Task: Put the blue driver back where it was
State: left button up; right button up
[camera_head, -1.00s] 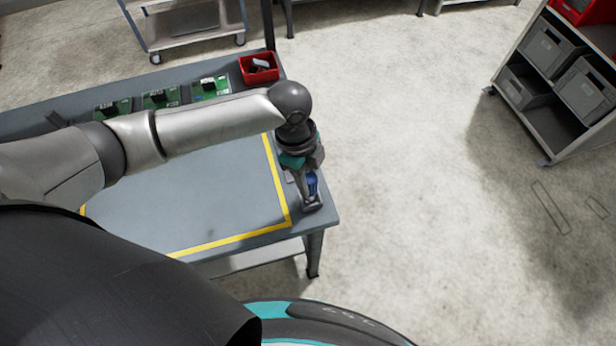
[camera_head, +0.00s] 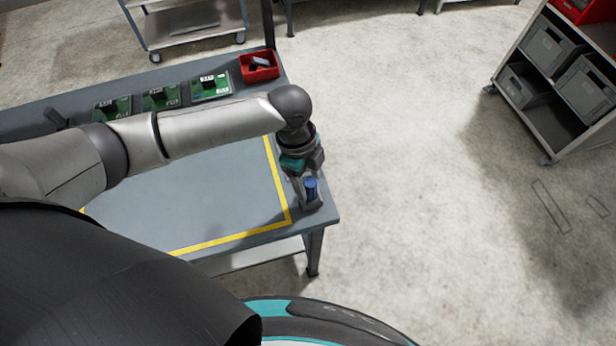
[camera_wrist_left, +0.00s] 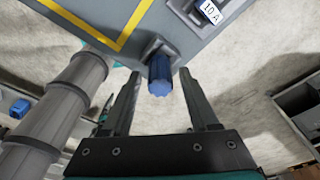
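The blue driver (camera_head: 311,188) stands at the near right corner of the grey table. In the left wrist view its blue handle (camera_wrist_left: 160,76) points toward the camera, with its lower end at a small grey holder (camera_wrist_left: 156,50) by the table edge. How deep it sits in the holder is hidden. My left gripper (camera_head: 306,196) is at that corner, around the driver. In the left wrist view the left gripper (camera_wrist_left: 163,90) is open, with one finger on each side of the handle and visible gaps between. My right gripper is not in view.
A yellow line (camera_head: 276,175) borders the tabletop (camera_head: 200,195). Several green boards (camera_head: 160,97) and a red bin (camera_head: 259,66) are along the back. A part labelled 10 A (camera_wrist_left: 210,12) is beside the holder. A grey shelf rack (camera_head: 550,75) stands right; the floor between is clear.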

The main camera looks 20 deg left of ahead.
pick_arm(q)
jog(key=shift+o, duration=0.2)
notch_tip(320, 180, up, 13)
jog(key=a+p, duration=0.1)
jog(key=shift+w+a, duration=0.2)
jog(key=shift+a, duration=0.2)
